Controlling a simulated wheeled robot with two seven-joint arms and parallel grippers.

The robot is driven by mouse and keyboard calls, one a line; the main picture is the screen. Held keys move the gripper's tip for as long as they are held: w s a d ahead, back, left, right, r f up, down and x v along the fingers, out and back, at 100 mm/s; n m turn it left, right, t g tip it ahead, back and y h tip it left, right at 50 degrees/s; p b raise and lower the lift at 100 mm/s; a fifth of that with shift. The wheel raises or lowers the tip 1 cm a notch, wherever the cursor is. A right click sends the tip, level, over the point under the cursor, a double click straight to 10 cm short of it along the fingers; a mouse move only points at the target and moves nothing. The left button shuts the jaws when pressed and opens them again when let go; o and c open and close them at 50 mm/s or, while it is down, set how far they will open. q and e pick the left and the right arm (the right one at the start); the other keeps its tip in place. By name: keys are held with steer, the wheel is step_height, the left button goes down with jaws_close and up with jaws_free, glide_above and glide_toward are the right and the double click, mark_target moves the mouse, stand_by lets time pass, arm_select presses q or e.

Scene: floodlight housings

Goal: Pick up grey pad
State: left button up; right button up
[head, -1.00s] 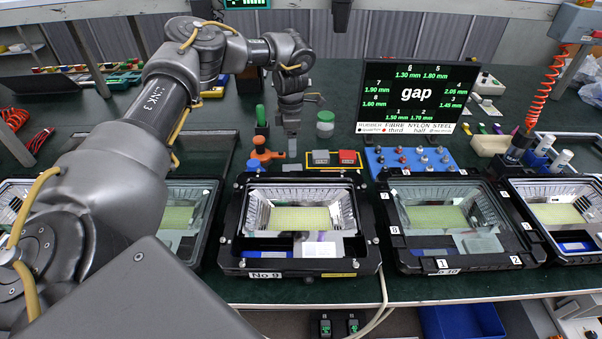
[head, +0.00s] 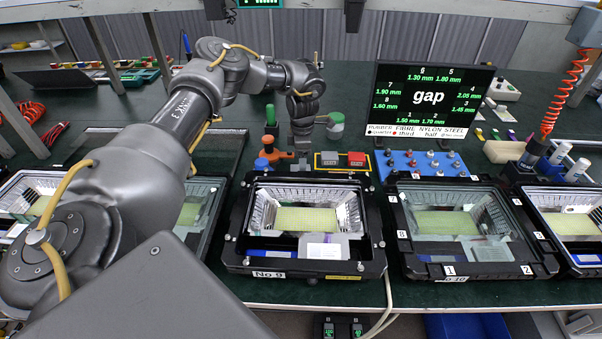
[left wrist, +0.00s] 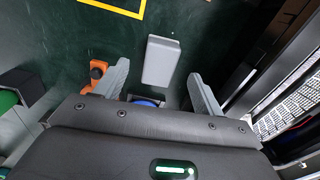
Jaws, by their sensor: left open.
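The grey pad (left wrist: 161,61) is a light grey rounded block lying on the dark green table. In the left wrist view it lies just beyond and between the two fingers of my left gripper (left wrist: 163,87). The fingers are spread wide apart, and I see no contact with the pad. In the head view my left gripper (head: 302,142) points down over the table behind the middle floodlight housing, beside an orange part; the pad is mostly hidden there. My right gripper is not in view.
The orange part (left wrist: 97,72) is close to one finger. A yellow frame (head: 318,168) holds a grey and a red block. The No 9 floodlight housing (head: 372,225) stands in front. A green-topped jar (head: 335,122) and green-handled item (head: 270,116) stand nearby.

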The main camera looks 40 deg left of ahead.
arm_select(q)
step_height(320, 180, down, 4)
steer(key=shift+p, duration=0.4)
steer(key=shift+f, duration=0.3)
steer(key=shift+s+f, duration=0.1)
steer(key=c, duration=1.1)
steer(key=shift+r, duration=0.2)
step_height(320, 180, up, 8)
steer(key=shift+r+b, duration=0.25)
steer(key=shift+b, duration=0.3)
steer(key=shift+r, duration=0.5)
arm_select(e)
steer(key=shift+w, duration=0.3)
